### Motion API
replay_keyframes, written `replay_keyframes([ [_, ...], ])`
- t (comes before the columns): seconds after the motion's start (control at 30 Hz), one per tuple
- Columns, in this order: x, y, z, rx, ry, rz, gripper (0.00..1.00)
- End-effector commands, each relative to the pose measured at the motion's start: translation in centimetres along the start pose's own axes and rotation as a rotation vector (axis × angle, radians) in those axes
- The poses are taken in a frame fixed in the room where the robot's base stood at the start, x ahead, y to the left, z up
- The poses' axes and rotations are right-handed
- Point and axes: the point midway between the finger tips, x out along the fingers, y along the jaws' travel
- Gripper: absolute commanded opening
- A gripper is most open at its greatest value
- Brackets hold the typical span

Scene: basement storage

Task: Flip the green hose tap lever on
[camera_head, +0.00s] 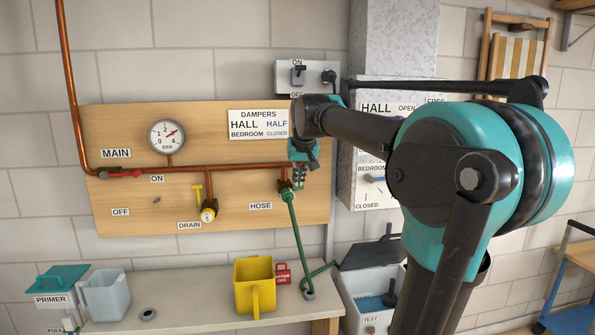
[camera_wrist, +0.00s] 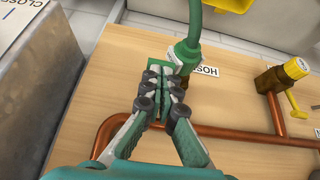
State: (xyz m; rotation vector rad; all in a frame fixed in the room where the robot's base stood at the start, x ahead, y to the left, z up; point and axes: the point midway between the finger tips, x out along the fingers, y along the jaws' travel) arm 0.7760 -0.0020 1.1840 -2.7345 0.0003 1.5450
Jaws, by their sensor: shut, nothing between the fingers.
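In the wrist view, which is turned roughly upside down, the green tap fitting (camera_wrist: 184,54) is just beyond my fingertips. A green piece that looks like the tap lever (camera_wrist: 152,62) reaches sideways from the tap, partly hidden by the fingers. My gripper (camera_wrist: 164,78) is shut and empty, its tips right at this piece; I cannot tell whether they touch. In the head view my gripper (camera_head: 299,182) covers the lever.
A copper pipe (camera_head: 240,166) runs across the board (camera_head: 130,215), with the red MAIN lever (camera_head: 124,174) and yellow DRAIN tap (camera_head: 207,211) to the left. The grey HALL duct panel (camera_head: 347,185) stands close right. A yellow jug (camera_head: 254,282) and red tag (camera_head: 282,273) are below.

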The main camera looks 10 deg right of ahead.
Motion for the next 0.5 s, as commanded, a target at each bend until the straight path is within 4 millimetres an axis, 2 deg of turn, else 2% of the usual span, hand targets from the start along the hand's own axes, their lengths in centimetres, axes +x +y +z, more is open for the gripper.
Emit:
replay_keyframes([
  [0.13,0.43,0.0,0.85,0.0,0.002,0.0,0.0],
  [0.5,0.34,-0.01,0.72,-0.001,0.001,0.0,0.0],
])
